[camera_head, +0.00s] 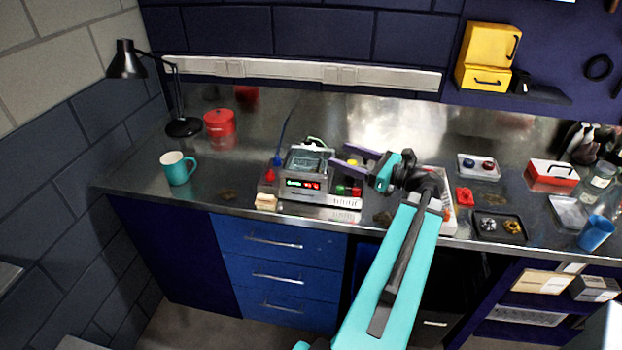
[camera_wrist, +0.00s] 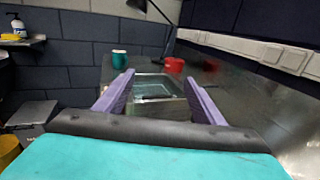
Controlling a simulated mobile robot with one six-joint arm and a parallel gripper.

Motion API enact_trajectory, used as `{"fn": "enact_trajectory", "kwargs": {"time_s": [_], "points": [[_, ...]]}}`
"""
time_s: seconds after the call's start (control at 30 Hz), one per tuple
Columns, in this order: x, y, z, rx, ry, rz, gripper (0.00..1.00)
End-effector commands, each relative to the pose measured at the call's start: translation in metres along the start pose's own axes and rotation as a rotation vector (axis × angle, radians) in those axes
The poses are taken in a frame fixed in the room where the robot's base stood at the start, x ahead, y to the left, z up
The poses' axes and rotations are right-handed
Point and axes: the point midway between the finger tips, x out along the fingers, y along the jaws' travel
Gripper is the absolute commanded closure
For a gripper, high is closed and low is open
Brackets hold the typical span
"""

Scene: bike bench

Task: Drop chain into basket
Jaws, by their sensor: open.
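My gripper (camera_head: 340,157) is open, with its two purple fingers pointing left just above and beside a grey device with a glass top (camera_head: 308,160). In the wrist view, my gripper (camera_wrist: 159,78) has its fingers apart, and the device (camera_wrist: 155,88) shows between and beyond them. I see nothing held between the fingers. I cannot make out a chain or a basket in either view. A white-rimmed tray (camera_head: 449,215) is partly hidden behind my arm, and its contents cannot be told.
A teal mug (camera_head: 177,168), red pot (camera_head: 219,128) and black lamp (camera_head: 184,126) stand on the left of the metal bench. A dark tray with metal parts (camera_head: 499,239), a red-and-white box (camera_head: 551,175) and a blue cup (camera_head: 595,233) are at right. The bench's left front is mostly clear.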

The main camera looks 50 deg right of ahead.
Motion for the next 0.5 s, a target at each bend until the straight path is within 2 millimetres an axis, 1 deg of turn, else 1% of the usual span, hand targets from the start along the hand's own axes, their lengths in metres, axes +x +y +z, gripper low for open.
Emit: {"fn": "enact_trajectory", "kwargs": {"time_s": [0.03,0.2,0.5], "points": [[-0.006,-0.001,-0.001,0.000,0.000,-0.002,0.37],[-0.014,0.000,-0.001,0.001,0.000,0.000,0.37],[-0.016,0.000,0.000,0.001,0.000,0.000,0.37]]}}
